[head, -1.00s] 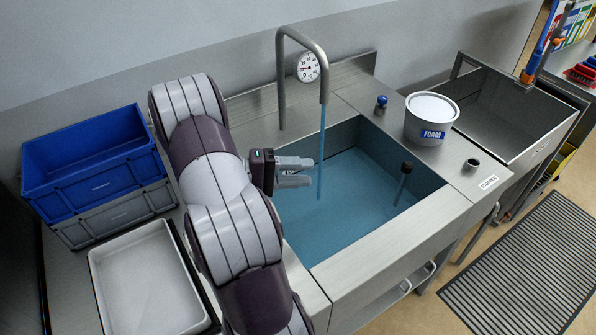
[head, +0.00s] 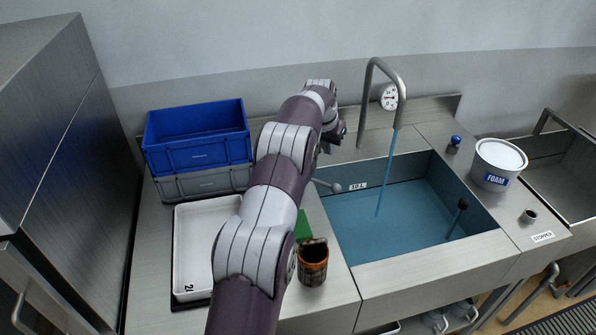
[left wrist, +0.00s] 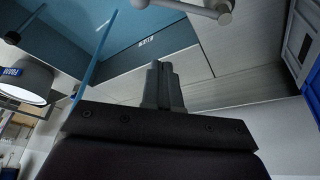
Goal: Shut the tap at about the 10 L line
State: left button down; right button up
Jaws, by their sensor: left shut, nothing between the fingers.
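Water runs in a thin stream (head: 385,178) from the tap spout (head: 381,68) into the basin. My right gripper is out of view.
A dial (head: 388,97) is behind the spout. A dark-knobbed rod (head: 462,204) stands in the basin. The foam tub (head: 498,163) is right of it. Blue crate (head: 198,137), white tray (head: 188,263) and brown cup (head: 313,263) are by my left arm.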

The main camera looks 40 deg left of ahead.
aim_at(319, 182)
pick_arm(q)
notch_tip(319, 182, down, 10)
jog(key=p, duration=0.5)
jog(key=shift+s, duration=0.15)
jog(key=shift+a+f, duration=0.15)
